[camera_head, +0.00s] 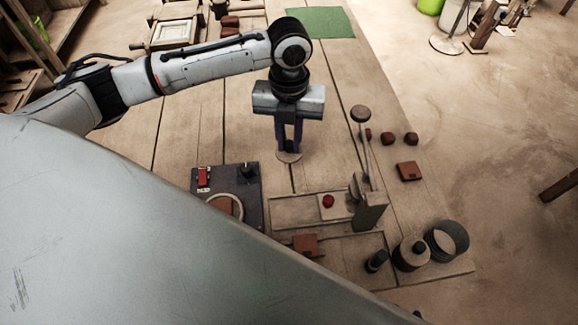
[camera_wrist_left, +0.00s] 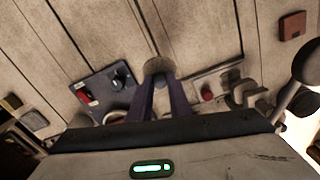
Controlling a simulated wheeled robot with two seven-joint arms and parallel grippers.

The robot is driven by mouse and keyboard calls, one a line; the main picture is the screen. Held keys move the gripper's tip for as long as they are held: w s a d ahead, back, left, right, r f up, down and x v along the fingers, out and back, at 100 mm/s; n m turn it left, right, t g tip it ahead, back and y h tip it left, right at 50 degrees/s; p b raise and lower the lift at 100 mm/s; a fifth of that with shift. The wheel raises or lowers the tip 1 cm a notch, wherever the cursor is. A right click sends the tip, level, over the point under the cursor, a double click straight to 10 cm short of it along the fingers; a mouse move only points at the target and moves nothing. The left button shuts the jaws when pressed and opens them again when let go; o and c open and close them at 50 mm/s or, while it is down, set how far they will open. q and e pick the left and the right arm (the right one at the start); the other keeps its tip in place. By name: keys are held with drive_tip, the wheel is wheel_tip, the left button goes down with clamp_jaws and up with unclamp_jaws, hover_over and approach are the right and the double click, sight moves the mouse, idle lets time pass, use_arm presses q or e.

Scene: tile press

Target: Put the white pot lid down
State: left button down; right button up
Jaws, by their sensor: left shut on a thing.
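The white pot lid (camera_head: 289,156) shows as a small pale disc at the tips of my left gripper (camera_head: 289,148), over the middle of the wooden table. The left gripper points down and is shut on the lid's top, with its blue fingers close together. In the left wrist view the lid (camera_wrist_left: 157,68) shows as a beige disc beyond the fingertips (camera_wrist_left: 157,80). The fingers hide its grip point. I cannot tell whether the lid touches the table. My right gripper is in neither view.
A dark box (camera_head: 245,187) with a red switch and a knob stands left of the lid. A lever press (camera_head: 369,212) and a red button (camera_head: 327,201) stand to the right. Brown blocks (camera_head: 409,171) lie farther right. A green mat (camera_head: 320,22) lies behind. Bare planks surround the lid.

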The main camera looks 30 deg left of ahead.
sight(289, 144)
use_arm(q)
wheel_tip(289, 144, down, 9)
drive_tip(key=shift+r, duration=0.2)
idle(0.3)
drive_tip(key=shift+f, duration=0.2)
drive_tip(key=c, duration=1.6)
unclamp_jaws()
drive_tip(key=shift+c, duration=0.2)
wheel_tip(289, 144, up, 12)
drive_tip(key=shift+r, duration=0.25)
